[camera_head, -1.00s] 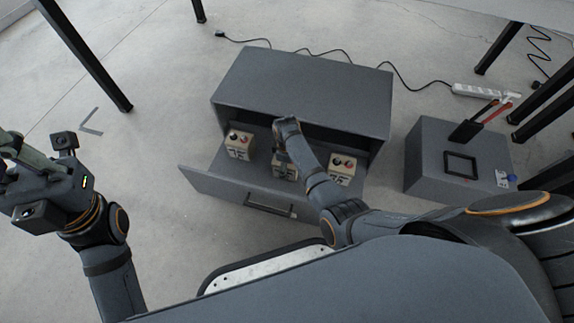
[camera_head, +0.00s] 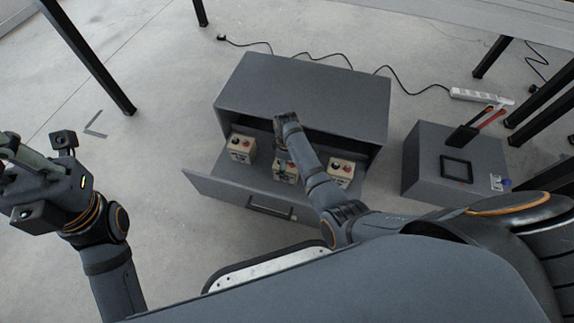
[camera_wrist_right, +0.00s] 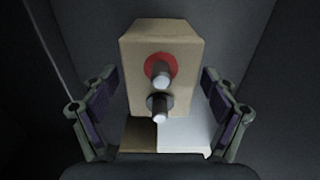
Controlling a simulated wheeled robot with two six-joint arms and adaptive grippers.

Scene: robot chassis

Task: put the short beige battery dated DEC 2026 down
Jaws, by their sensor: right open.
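A beige battery (camera_head: 287,176) with a white label stands in the middle of the open drawer, partly hidden by my right arm. In the right wrist view the beige battery (camera_wrist_right: 190,52) shows a red-ringed and a dark terminal. My right gripper (camera_head: 283,163) is over it, fingers open, one on each side, with gaps visible between the pads and the battery. The date on its label cannot be read. My left gripper (camera_head: 22,160) is at the left edge, away from the drawer; its fingertips are cut off.
Two other beige batteries stand in the drawer, one at the left (camera_head: 241,149) and one at the right (camera_head: 341,172). The grey cabinet (camera_head: 305,90) rises behind the drawer front (camera_head: 225,194). A grey box (camera_head: 425,160) stands to the right. A power strip (camera_head: 480,96) lies behind it.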

